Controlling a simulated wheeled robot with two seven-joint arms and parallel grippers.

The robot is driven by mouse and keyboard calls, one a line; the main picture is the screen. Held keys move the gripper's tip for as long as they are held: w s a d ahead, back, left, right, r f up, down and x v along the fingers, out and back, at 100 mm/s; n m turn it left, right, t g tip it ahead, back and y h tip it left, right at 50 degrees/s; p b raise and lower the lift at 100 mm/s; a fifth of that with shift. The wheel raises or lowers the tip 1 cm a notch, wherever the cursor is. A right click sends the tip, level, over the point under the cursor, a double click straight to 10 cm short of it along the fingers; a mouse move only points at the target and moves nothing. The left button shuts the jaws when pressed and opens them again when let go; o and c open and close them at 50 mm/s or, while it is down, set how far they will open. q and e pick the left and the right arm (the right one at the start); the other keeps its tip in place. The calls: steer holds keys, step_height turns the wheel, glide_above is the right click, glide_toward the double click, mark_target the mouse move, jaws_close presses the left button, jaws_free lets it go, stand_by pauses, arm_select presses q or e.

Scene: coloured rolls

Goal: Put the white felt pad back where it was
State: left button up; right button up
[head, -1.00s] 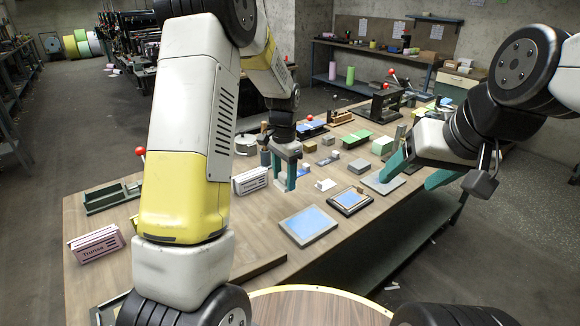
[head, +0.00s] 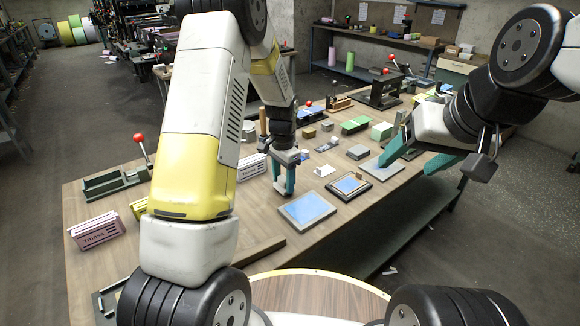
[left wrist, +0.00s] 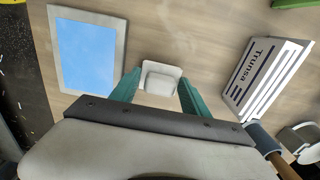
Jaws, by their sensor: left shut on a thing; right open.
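The white felt pad (left wrist: 160,80) is a small pale square with a raised block on it. My left gripper (left wrist: 160,77) is shut on it, a teal finger at each side. In the head view my left gripper (head: 285,188) points straight down, with the pad (head: 283,191) low at its fingertips, close over the wooden table. I cannot tell whether the pad touches the tabletop. My right gripper (head: 415,158) is open and empty, above the table's right side near a flat grey plate (head: 378,169).
A blue-topped tray (head: 306,210) lies just in front of the left gripper, and a black-framed tray (head: 350,186) lies right of it. A white Trunsa box (head: 252,166) stands behind left, a pink one (head: 97,231) at far left. A small white block (head: 324,171) lies to the right.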

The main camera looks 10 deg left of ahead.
arm_select(q)
steer(key=shift+f, duration=0.55)
steer(key=o, duration=1.3)
step_height(320, 180, up, 8)
steer(key=shift+f, duration=0.1)
steer(key=s+a+r+n+t+h, duration=0.1)
steer(key=s+r+n+t, duration=0.1)
steer(key=s+r, duration=0.5)
steer(key=s+a+r+n+t, duration=0.15)
steer(key=s+r, duration=0.25)
steer(key=r, duration=0.5)
steer(key=s+r+n+t, duration=0.1)
steer(key=s, duration=0.4)
steer(key=s+r+n, duration=0.2)
steer(key=s, duration=0.3)
steer(key=s+r+n+t+h, duration=0.1)
steer(key=s+n, duration=0.1)
steer(key=s, duration=0.3)
steer(key=shift+d+r+t, duration=0.15)
steer(key=shift+r+t, duration=0.1)
steer(key=shift+t, duration=0.1)
